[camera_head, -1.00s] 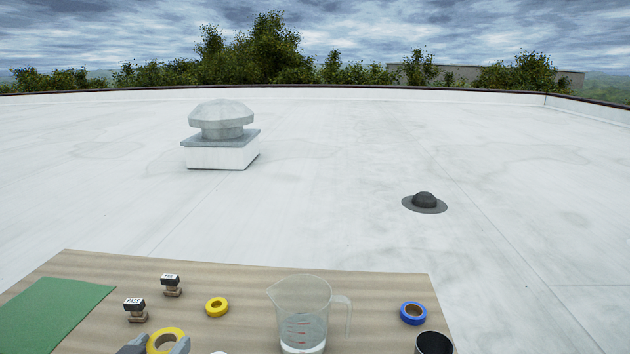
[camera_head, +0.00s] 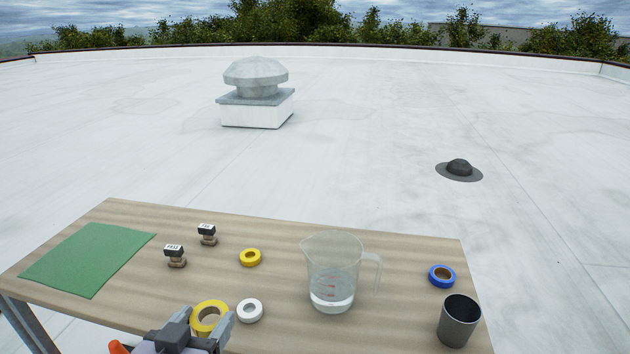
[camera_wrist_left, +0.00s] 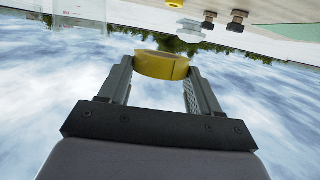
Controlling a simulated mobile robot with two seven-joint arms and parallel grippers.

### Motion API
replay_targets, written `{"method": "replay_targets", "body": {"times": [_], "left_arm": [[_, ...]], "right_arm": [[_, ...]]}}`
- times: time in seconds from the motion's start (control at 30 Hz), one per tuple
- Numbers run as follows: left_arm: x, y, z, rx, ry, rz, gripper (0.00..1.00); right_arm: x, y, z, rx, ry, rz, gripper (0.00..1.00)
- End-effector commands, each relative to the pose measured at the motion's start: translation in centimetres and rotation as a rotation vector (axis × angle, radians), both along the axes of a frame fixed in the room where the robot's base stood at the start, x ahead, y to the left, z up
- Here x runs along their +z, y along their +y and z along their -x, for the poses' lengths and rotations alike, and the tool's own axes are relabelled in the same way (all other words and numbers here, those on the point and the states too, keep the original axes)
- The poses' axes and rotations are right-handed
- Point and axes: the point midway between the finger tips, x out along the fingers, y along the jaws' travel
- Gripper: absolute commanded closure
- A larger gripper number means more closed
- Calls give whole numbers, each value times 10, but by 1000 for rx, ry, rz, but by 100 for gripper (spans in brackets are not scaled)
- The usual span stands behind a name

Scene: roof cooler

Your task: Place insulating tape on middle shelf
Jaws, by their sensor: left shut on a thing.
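A large yellow tape roll (camera_head: 208,316) is between the fingers of my left gripper (camera_head: 205,325) near the table's front edge. The left wrist view shows the yellow roll (camera_wrist_left: 162,65) gripped between both fingertips (camera_wrist_left: 160,68), above the table level or at its edge; I cannot tell its exact height. A smaller yellow tape roll (camera_head: 250,257), a white roll (camera_head: 250,311) and a blue roll (camera_head: 442,275) lie on the table. No shelf shows in these views. My right gripper is not in view.
The wooden table (camera_head: 400,250) also holds a green mat (camera_head: 88,258), two stamps (camera_head: 175,256), a clear measuring jug (camera_head: 333,275) and a dark cup (camera_head: 459,322). A roof vent (camera_head: 255,95) and a black roof cap (camera_head: 459,169) stand beyond on the open white roof.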

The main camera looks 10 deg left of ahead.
Motion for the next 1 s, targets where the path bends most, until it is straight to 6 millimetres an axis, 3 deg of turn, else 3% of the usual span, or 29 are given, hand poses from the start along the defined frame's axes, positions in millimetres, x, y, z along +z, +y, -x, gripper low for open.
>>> {"method": "replay_targets", "body": {"times": [0.27, 0.47, 0.8, 1.0], "left_arm": [[0, 1, -6, -7, -2, -1, 66], [5, 14, -39, -23, -4, -11, 66], [42, 81, -112, 47, 3, -17, 66], [64, 114, -132, 101, 1, -5, 66]], "right_arm": [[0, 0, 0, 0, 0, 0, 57], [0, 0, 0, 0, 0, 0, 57], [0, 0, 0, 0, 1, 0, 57], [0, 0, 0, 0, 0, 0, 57]]}}
